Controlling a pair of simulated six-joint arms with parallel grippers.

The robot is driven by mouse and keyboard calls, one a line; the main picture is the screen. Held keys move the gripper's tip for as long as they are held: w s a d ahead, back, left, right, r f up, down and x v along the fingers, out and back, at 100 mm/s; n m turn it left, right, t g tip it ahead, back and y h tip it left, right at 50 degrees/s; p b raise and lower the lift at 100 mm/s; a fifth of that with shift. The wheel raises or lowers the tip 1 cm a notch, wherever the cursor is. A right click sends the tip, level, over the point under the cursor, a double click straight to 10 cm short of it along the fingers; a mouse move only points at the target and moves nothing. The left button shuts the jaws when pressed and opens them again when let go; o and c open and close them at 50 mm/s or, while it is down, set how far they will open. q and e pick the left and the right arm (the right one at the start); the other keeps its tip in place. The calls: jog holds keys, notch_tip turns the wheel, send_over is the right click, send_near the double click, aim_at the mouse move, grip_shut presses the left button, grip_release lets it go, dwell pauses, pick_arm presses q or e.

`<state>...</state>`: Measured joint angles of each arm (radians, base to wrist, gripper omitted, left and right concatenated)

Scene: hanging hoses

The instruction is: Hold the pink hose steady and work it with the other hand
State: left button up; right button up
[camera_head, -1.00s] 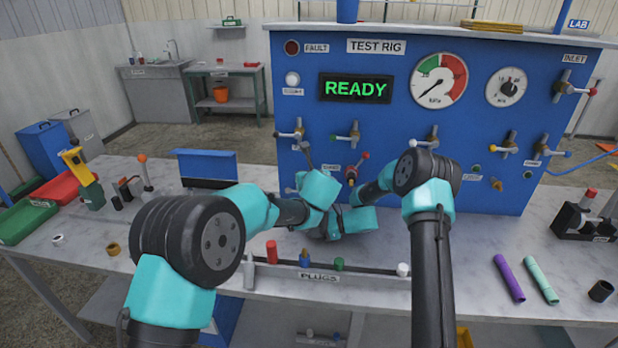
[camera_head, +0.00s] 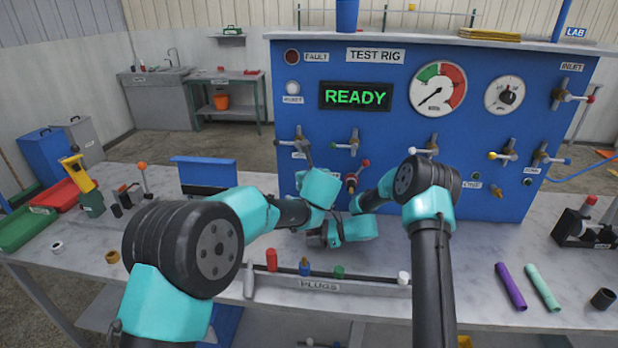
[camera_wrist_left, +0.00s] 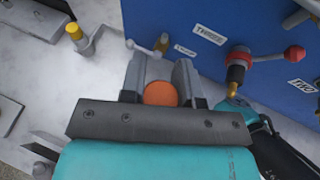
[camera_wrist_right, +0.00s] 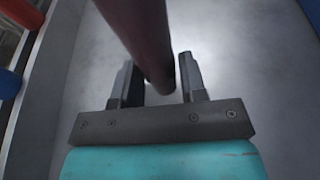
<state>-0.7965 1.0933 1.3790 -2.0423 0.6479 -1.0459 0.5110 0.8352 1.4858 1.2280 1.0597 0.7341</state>
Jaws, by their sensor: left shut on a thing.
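No hose shows clearly in the head view, where my wrists hide the work spot. In the left wrist view my left gripper (camera_wrist_left: 160,82) is shut on a round orange thing (camera_wrist_left: 160,94), seen end-on; I cannot tell if it is the pink hose. In the right wrist view a dark reddish tube (camera_wrist_right: 143,35) in shadow, perhaps the pink hose, comes down with its end between the fingers of my right gripper (camera_wrist_right: 160,82). Those fingers stand apart with a gap beside the tube. In the head view the right gripper (camera_head: 317,239) is low, under my left wrist.
The blue test rig (camera_head: 400,125) with valves stands close behind. A red-handled valve (camera_wrist_left: 240,65) is right of my left gripper. The plug rack (camera_head: 375,288) lies in front. A purple tube (camera_head: 511,287) and a mint tube (camera_head: 543,287) lie at right on the table.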

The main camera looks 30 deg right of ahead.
jog(key=o, duration=0.4)
jog(key=shift+c, duration=0.2)
jog(key=v, duration=1.2)
jog(key=shift+r, duration=0.1)
